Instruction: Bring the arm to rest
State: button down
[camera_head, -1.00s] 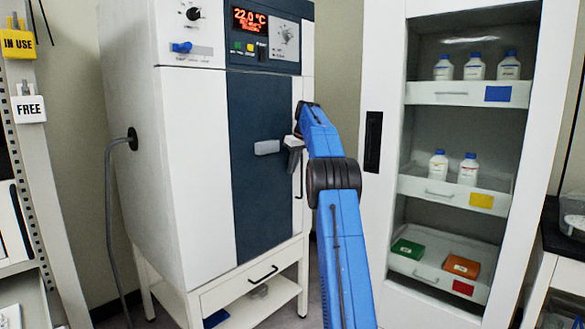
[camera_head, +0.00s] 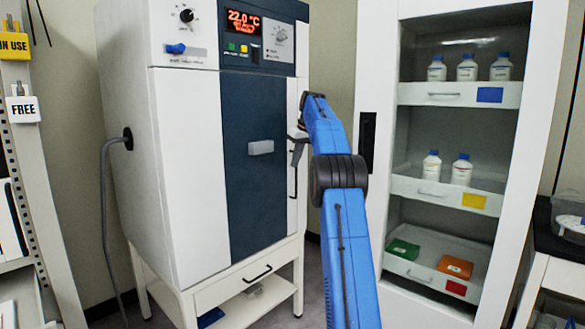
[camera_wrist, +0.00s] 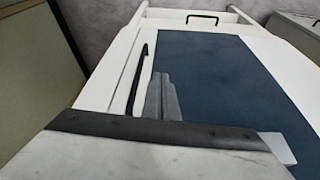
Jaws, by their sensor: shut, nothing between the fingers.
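My blue arm reaches up from the bottom centre in the head view, with its far end in front of the right edge of the freeze dryer (camera_head: 175,165). My gripper (camera_head: 296,155) is small and partly hidden there, to the right of the grey door latch (camera_head: 260,147). In the wrist view my gripper (camera_wrist: 162,88) is shut and empty, its fingers together over the dryer's white and dark blue front (camera_wrist: 235,85). The black vertical handle (camera_wrist: 138,80) lies just left of the fingers in that view. I cannot tell the exact gap to the front.
An open white cabinet (camera_head: 460,94) with bottles and coloured boxes on its shelves stands at right. A rack (camera_head: 45,190) with "IN USE" and "FREE" tags is at left. The dryer's stand has a drawer (camera_head: 245,277). A dark counter (camera_head: 560,240) is at far right.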

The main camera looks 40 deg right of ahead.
jog(key=v, duration=0.6)
jog(key=shift+s, duration=0.15)
jog(key=s+a, duration=1)
jog(key=a, duration=0.5)
jog(key=s+a, duration=0.9)
jog(key=a, duration=0.5)
jog(key=s+a+f+m, duration=0.1)
jog(key=s+a+f, duration=0.45)
jog(key=s, duration=0.35)
jog(key=s+a+f, duration=0.5)
jog(key=s+f, duration=0.1)
jog(key=s, duration=0.3)
jog(key=s+a+f, duration=0.4)
jog(key=s+f, duration=1.1)
jog(key=f, duration=0.1)
jog(key=shift+s+f+t, duration=0.25)
jog(key=shift+f+t, duration=0.05)
jog(key=shift+f, duration=0.1)
